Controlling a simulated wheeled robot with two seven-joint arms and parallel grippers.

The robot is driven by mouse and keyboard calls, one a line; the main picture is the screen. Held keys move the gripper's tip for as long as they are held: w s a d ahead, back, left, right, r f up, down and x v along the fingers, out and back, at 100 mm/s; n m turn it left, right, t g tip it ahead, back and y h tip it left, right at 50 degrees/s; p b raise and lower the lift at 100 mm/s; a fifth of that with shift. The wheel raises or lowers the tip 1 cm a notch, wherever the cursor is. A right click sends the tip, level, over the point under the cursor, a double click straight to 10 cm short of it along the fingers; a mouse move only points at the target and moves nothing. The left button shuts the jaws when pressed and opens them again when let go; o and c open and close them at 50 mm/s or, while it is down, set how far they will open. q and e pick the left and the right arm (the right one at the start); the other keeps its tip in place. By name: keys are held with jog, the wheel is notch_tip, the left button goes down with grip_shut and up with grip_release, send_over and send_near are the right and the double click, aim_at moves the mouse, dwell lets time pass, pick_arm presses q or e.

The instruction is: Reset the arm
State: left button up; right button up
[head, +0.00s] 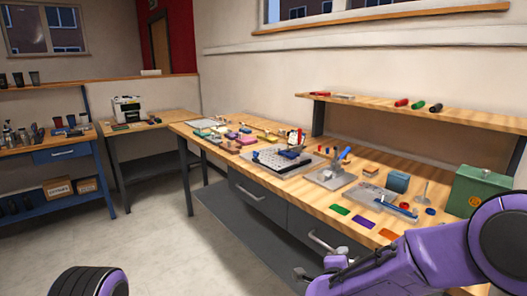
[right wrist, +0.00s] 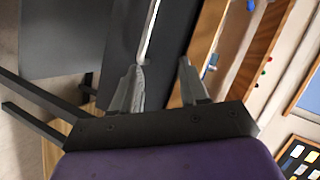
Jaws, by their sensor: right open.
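My right arm (head: 435,258) is purple and comes in from the right in the head view, in front of the workbench. Its gripper (head: 320,268) is in front of the drawers, at the lower middle. In the right wrist view, the right gripper (right wrist: 163,82) has its two grey fingers apart with nothing between them. A purple and black part of my left arm (head: 90,281) shows at the bottom left. My left gripper is out of the picture.
The wooden workbench (head: 318,202) carries a perforated plate (head: 272,160), a blue-handled device (head: 335,170), coloured cards (head: 363,223) and a green box (head: 478,190). A drawer handle (head: 327,242) juts out near the right gripper. The floor (head: 165,245) at left is clear.

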jog(key=s+d+f+n+g+y, duration=0.2)
jog(key=s+d+f+n, duration=0.1)
jog(key=s+f+n, duration=0.65)
jog(key=s+d+f+n+g+p, duration=0.1)
jog(key=s+d+f+g, duration=0.1)
jog(key=s+f, duration=0.3)
jog(key=s+d+f+n+g+p, duration=0.1)
jog(key=s+f, duration=0.4)
jog(key=s, duration=0.8)
jog(key=s+d+f+n+g+y+p, duration=0.1)
jog(key=s+d+f+g, duration=0.2)
jog(key=s, duration=0.7)
notch_tip(320, 180, down, 2)
jog(key=shift+d+f+g, duration=0.15)
jog(key=shift+f+g, duration=0.05)
jog(key=shift+g, duration=0.3)
jog(key=shift+s, duration=0.1)
